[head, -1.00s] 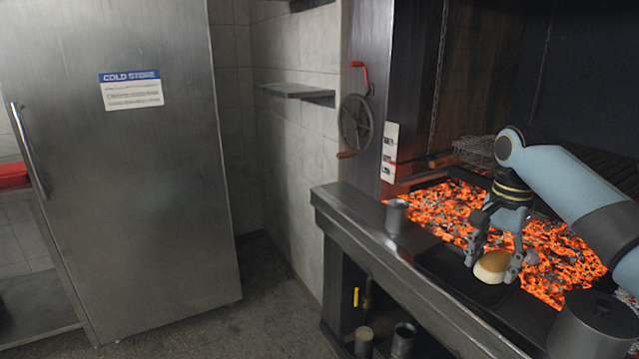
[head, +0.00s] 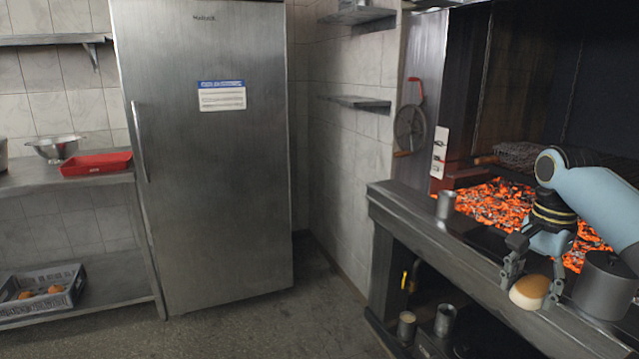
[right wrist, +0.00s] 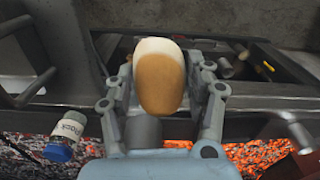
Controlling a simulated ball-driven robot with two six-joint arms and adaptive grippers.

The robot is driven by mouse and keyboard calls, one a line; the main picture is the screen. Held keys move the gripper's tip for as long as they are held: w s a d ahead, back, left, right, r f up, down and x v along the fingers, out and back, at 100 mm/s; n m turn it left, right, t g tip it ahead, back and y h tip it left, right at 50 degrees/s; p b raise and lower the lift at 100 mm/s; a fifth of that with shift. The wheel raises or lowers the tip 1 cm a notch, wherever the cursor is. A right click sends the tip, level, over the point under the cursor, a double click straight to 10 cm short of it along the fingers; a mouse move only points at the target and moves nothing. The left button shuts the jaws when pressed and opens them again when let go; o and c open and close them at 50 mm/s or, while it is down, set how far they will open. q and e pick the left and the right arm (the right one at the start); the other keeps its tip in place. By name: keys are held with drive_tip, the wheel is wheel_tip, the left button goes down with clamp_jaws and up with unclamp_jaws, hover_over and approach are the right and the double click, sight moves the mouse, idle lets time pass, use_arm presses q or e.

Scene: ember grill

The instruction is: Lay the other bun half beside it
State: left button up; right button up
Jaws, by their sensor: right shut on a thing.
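My right gripper (head: 531,288) is shut on a bun half (head: 529,293), pale on one face and golden brown on the other. It holds the bun half at the front edge of the grill ledge, left of a grey pot. The right wrist view shows the bun half (right wrist: 160,78) tilted between both fingers (right wrist: 161,92). A dark flat slab (head: 487,241) lies on the ledge behind and left of the gripper; I see no bun half on its visible part. My left gripper is not in view.
Glowing coals (head: 492,203) lie behind the ledge. A metal cup (head: 445,205) and the grey pot (head: 604,287) flank the slab. A crate (head: 42,292) with brown pieces, a red tray (head: 96,164) and the cold store (head: 210,180) are at left. Open floor lies between.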

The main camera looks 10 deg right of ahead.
drive_tip(key=f+b, duration=0.1)
drive_tip(key=f, duration=0.1)
drive_tip(key=f+b, duration=0.1)
drive_tip(key=f, duration=0.1)
drive_tip(key=shift+w+d+b, duration=0.25)
drive_tip(key=shift+b, duration=0.05)
wheel_tip(320, 180, down, 6)
drive_tip(key=b, duration=0.5)
drive_tip(key=shift+s+b, duration=0.15)
drive_tip(key=shift+b, duration=0.25)
